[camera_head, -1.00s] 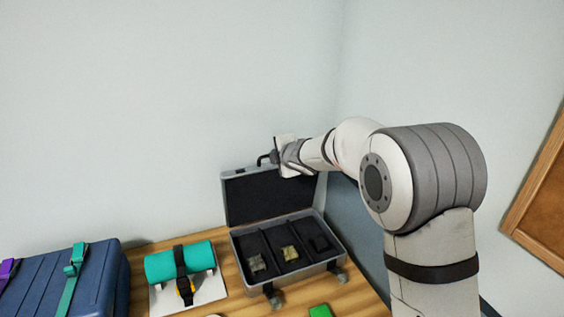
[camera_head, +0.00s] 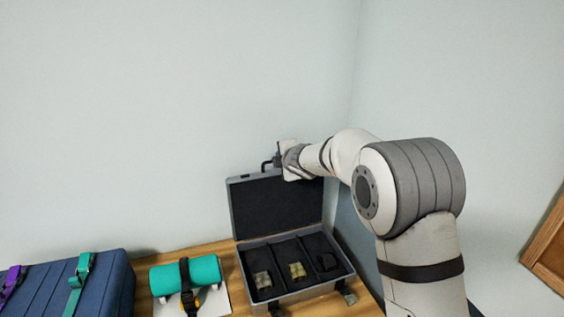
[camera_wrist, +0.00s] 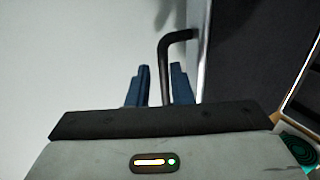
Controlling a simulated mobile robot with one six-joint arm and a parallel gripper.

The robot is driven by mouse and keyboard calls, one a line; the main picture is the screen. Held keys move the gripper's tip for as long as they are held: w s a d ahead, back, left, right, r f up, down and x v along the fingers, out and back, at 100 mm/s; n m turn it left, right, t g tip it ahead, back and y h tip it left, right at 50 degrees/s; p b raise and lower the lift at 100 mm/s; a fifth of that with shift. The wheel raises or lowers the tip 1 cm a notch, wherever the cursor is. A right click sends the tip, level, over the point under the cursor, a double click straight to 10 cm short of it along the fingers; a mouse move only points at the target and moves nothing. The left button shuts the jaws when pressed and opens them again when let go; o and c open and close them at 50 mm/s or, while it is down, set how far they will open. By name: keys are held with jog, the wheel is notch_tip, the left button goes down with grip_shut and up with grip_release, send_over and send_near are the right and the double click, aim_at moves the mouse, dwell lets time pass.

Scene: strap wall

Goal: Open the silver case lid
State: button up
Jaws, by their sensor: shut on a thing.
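The silver case (camera_head: 297,296) stands on the wooden table with its lid (camera_head: 273,210) raised, roughly upright, near the wall. The lid's dark inner face shows, and the open base has several dark compartments with small items in them. My gripper (camera_head: 277,161) is at the lid's top edge. In the wrist view my gripper (camera_wrist: 160,88) has its two blue fingers on either side of the black handle (camera_wrist: 165,70), shut on it. The dark lid lining (camera_wrist: 245,60) fills the right of that view. My gripper hides part of the handle in the head view.
A teal roll (camera_head: 200,271) with a dark strap and yellow buckle lies on a white stand left of the case. A blue case (camera_head: 70,290) with purple and teal straps is at far left. A framed board (camera_head: 546,240) hangs at right.

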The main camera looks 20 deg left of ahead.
jog(key=o, duration=0.3)
jog(key=shift+d+r, duration=0.25)
jog(key=shift+r, duration=0.3)
jog(key=shift+o, duration=0.4)
jog(key=shift+f, duration=0.15)
jog(key=shift+a+f, duration=0.1)
jog(key=shift+s, duration=0.15)
jog(key=v, duration=0.7)
jog(key=shift+s+d+b, duration=0.2)
jog(key=shift+b, duration=0.15)
